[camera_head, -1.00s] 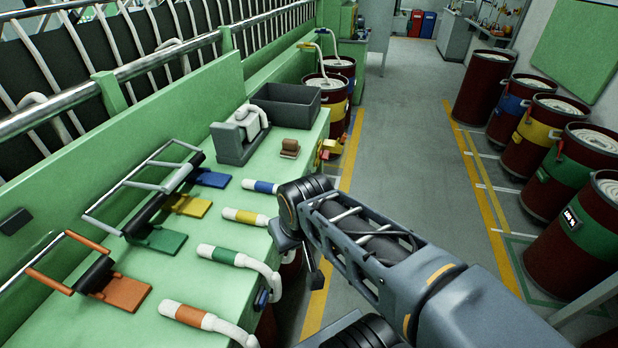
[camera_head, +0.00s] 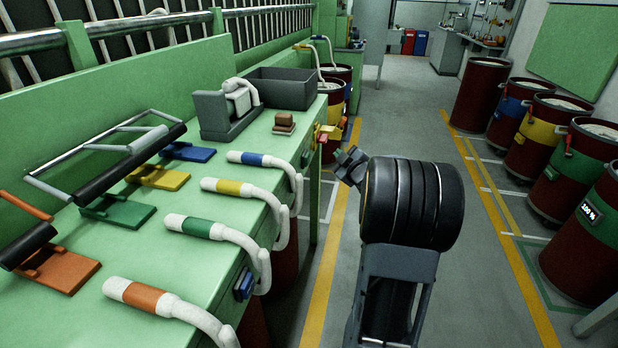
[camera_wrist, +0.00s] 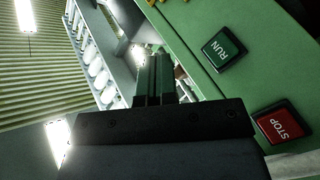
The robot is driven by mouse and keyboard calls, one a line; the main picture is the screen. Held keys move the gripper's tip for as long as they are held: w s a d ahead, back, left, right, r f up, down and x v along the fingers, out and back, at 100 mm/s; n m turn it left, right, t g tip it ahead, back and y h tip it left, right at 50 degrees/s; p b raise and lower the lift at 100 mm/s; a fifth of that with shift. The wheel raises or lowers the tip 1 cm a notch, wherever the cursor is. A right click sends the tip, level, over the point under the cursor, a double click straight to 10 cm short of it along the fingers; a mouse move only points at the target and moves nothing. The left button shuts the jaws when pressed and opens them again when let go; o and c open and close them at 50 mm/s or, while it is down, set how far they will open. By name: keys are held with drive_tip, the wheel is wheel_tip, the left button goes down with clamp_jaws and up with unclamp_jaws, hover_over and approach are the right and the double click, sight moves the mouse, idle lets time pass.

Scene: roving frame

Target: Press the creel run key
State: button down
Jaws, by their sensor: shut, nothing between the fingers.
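In the wrist view a green key marked RUN (camera_wrist: 224,49) sits on a green panel, to the right of my gripper. A red key marked STOP (camera_wrist: 278,124) is lower right on the same panel. My gripper (camera_wrist: 153,62) shows its two dark fingers together and empty, apart from both keys. In the head view my gripper (camera_head: 347,163) is beside the front side of the green bench, above the aisle, partly hidden by my arm. I cannot make out the RUN lettering in the head view.
The green bench (camera_head: 190,262) on the left bears coloured plates and white tubes with coloured bands (camera_head: 200,228), whose ends hang over its front edge. A grey bin (camera_head: 283,88) stands farther back. Maroon drums (camera_head: 482,95) line the right side. The aisle (camera_head: 405,120) ahead is clear.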

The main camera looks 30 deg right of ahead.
sight(306, 159)
drive_tip(key=d+f+n+y, duration=0.1)
drive_tip(key=s+f+t+y+b, duration=0.1)
drive_tip(key=d+f+n, duration=0.1)
drive_tip(key=f, duration=0.1)
drive_tip(key=shift+s+d+n+t+y+b, duration=0.2)
drive_tip(key=shift+d+n+t+y+b, duration=0.1)
drive_tip(key=shift+d+y+b, duration=0.1)
drive_tip(key=shift+a, duration=0.1)
drive_tip(key=w+a+b, duration=0.1)
drive_tip(key=w+a, duration=0.5)
drive_tip(key=shift+a, duration=0.15)
drive_tip(key=shift+w+a, duration=0.1)
idle(2.2)
drive_tip(key=shift+w+a+b, duration=0.2)
drive_tip(key=shift+w+b, duration=0.05)
drive_tip(key=shift+b, duration=0.1)
